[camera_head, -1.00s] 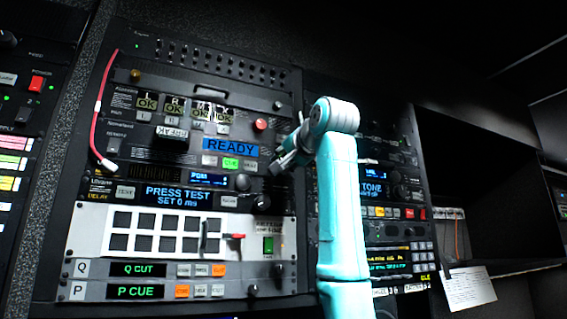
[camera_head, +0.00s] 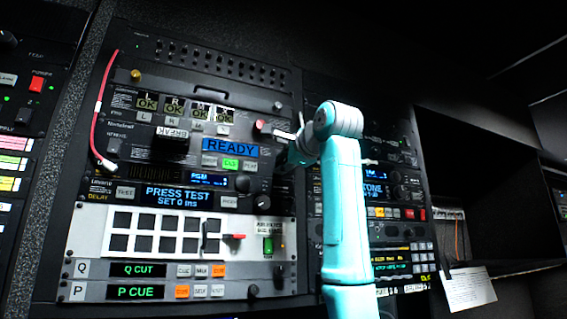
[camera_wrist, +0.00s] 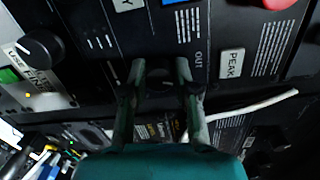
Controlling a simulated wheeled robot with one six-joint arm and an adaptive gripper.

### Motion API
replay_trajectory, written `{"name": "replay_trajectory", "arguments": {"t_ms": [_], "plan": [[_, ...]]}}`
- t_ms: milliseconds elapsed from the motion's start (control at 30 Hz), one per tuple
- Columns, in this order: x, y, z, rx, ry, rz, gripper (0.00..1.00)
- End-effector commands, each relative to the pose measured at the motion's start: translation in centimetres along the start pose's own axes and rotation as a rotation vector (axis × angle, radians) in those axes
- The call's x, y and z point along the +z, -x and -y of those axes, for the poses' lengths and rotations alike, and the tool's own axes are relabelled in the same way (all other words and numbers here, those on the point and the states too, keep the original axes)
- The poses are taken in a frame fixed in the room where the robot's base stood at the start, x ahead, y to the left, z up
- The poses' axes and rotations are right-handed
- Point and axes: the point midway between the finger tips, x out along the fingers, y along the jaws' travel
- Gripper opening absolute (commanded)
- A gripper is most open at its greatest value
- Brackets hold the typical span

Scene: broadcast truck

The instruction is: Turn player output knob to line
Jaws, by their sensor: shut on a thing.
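In the wrist view, a small dark round knob (camera_wrist: 161,82) sits on the black panel beside the printed word OUT. My gripper (camera_wrist: 161,72) has one finger on each side of it and is shut on it. The knob's pointer is too dark to read. In the head view, my gripper (camera_head: 287,162) is at the right edge of the left rack, right of the blue READY display (camera_head: 230,147). The knob cannot be made out there behind the gripper.
A red button (camera_head: 261,126) is just above my gripper. A white PEAK button (camera_wrist: 232,63) is close beside the fingers. A thin white rod or cable (camera_wrist: 252,105) passes near the right finger. Another black knob (camera_wrist: 41,48) is at the left.

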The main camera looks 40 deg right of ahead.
Motion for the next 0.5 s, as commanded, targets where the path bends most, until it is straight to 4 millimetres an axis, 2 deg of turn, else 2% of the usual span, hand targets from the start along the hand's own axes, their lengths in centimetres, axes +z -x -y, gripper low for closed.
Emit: {"name": "replay_trajectory", "arguments": {"t_ms": [200,500], "plan": [[-0.08,-0.09,-0.14,-0.004,-0.184,0.004,0.00],[-0.09,-0.06,-0.10,-0.012,-0.361,0.008,0.00]]}}
